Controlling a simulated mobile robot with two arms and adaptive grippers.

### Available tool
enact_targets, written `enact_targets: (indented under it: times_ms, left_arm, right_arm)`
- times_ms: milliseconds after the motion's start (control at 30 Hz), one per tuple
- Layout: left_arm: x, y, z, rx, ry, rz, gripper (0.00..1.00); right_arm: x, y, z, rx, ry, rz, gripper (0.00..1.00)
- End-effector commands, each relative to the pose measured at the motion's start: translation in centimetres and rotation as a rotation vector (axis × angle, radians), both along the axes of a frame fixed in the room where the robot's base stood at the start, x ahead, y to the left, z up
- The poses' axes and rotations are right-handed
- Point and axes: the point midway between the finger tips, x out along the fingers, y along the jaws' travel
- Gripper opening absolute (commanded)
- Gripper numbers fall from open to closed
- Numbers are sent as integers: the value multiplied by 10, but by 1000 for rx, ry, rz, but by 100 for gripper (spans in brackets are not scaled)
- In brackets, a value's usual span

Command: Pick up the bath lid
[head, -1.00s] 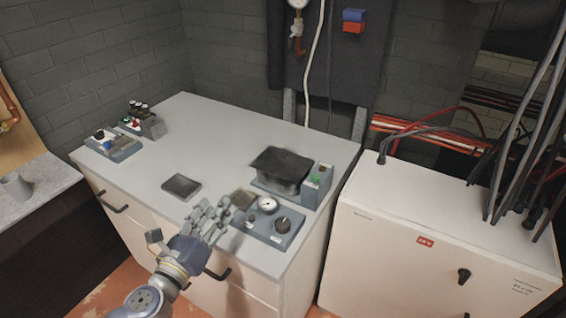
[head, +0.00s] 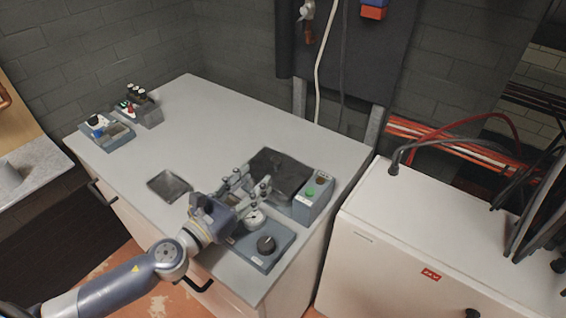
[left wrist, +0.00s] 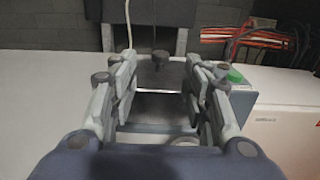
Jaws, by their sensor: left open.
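The bath lid (head: 284,170) is a dark, square cover on top of the bath unit (head: 314,202), toward the right end of the counter. In the left wrist view, the lid (left wrist: 160,76) shows between the fingers, with a black knob (left wrist: 160,57) on it. My left gripper (head: 256,178) is open and empty at the near-left side of the bath. Its fingers point toward the lid and stand apart on both sides of the knob's line, not closed on it. The lid's near edge is partly hidden by the fingers in the head view. My right gripper is not in view.
A gauge-and-knob unit (head: 262,246) sits just below my left gripper. Small units with bottles (head: 138,108) stand at the far left. A white cabinet (head: 420,230) is at the right.

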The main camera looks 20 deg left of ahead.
Motion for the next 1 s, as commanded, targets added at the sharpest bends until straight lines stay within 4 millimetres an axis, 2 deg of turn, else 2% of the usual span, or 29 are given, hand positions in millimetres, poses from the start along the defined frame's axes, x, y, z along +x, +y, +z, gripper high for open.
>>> enact_targets:
  times_ms: [100, 333, 567, 800, 1000]
  left_arm:
    - [16, -6, 5, -2, -3, 0, 44]
    - [41, -15, 3, -2, -2, 0, 44]
    - [55, -21, 1, -4, -2, 0, 44]
    - [87, -32, -1, -3, -2, 0, 44]
    - [95, -36, -3, -1, 0, -1, 44]
  right_arm:
    - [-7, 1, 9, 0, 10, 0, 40]
    - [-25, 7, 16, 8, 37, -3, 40]
    - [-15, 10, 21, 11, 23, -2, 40]
    - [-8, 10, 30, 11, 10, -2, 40]
    - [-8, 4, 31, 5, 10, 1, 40]
